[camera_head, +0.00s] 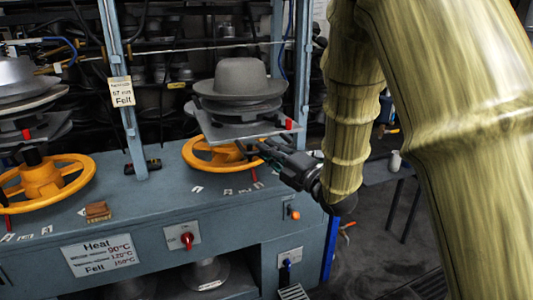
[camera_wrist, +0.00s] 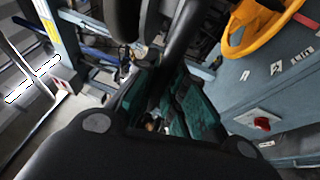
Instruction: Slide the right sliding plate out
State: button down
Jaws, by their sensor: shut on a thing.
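The right sliding plate (camera_head: 213,132) is a flat grey plate over the right orange handwheel (camera_head: 207,162). A grey felt hat (camera_head: 240,75) sits above it on a stack of metal discs. A red knob (camera_head: 289,125) shows at the plate's right corner. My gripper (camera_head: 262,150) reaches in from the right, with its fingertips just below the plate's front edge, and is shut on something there. It looks like part of the plate, but the contact is hidden.
A blue post (camera_head: 122,120) stands left of the plate. A second press with an orange wheel (camera_head: 40,180) stands at far left.

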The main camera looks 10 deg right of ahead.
jog(key=shift+s+f, duration=0.15)
jog(key=shift+f, duration=0.1)
jog(key=c, duration=1.9)
grip_release()
jog(key=o, duration=0.4)
jog(key=shift+s+d+r, duration=0.1)
jog(key=shift+s+r, duration=0.1)
jog(key=shift+w, duration=0.15)
jog(key=v, duration=1.2)
jog(key=shift+f, duration=0.1)
